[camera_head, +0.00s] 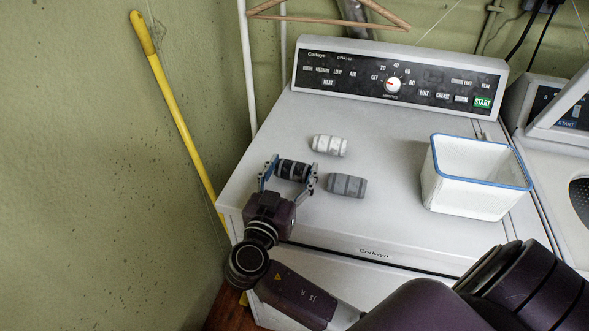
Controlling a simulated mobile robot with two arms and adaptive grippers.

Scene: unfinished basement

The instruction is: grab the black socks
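The black socks (293,169) are a small dark roll with lighter bands, on the white dryer top (390,215). My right gripper (291,172) reaches over the dryer with one finger at each end of the roll. The fingers stand wide apart, with the roll between them. I cannot tell whether they press on it or whether it is lifted off the surface. My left gripper is not in view.
A white sock roll (330,145) lies just behind and right of the black one, and a grey roll (347,185) to its right. A white bin with a blue rim (470,180) stands farther right. The control panel (395,80) rises behind. A yellow pole (175,110) leans at left.

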